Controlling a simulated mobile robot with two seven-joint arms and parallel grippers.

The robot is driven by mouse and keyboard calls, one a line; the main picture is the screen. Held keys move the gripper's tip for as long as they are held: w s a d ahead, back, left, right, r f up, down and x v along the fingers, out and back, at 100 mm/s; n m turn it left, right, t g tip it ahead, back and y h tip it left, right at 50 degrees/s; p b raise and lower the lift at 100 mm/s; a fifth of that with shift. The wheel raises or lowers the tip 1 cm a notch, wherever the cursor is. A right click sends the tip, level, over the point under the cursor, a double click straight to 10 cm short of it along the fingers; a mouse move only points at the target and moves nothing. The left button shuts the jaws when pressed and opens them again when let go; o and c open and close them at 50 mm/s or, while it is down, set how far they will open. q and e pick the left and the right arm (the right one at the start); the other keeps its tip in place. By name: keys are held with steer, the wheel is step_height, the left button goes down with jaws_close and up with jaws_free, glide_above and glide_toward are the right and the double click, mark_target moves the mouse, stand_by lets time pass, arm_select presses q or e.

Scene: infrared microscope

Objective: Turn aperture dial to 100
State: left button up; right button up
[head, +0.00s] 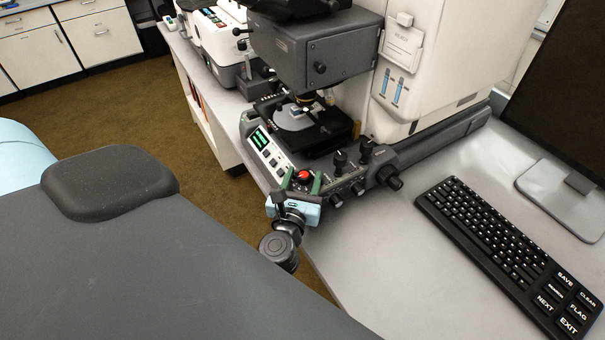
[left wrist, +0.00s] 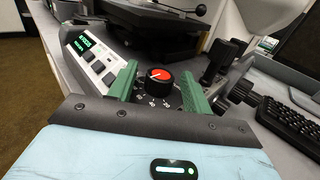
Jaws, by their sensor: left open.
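The aperture dial (head: 303,176) is a round knob with a red top on the front control panel of the microscope (head: 325,60). In the left wrist view the dial (left wrist: 158,78) shows a light pointer line on its red face and a black scale plate with white marks around it; the numbers are too small to read surely. My left gripper (head: 302,183) is open, its two green fingers on either side of the dial. In the left wrist view a gap shows between the dial and each finger (left wrist: 160,85). My right gripper is not in view.
A panel with a green display (head: 260,138) and buttons lies left of the dial. Black knobs (head: 340,160) stand to its right, close to the right finger. A keyboard (head: 510,245) and a monitor (head: 570,90) are on the bench at right. The bench between is clear.

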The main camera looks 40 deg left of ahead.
arm_select(q)
steer(key=shift+w+a, duration=0.2)
steer(key=shift+w, duration=0.25)
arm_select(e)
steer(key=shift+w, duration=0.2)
arm_select(q)
steer(key=c, duration=0.9)
steer(key=shift+c, duration=0.2)
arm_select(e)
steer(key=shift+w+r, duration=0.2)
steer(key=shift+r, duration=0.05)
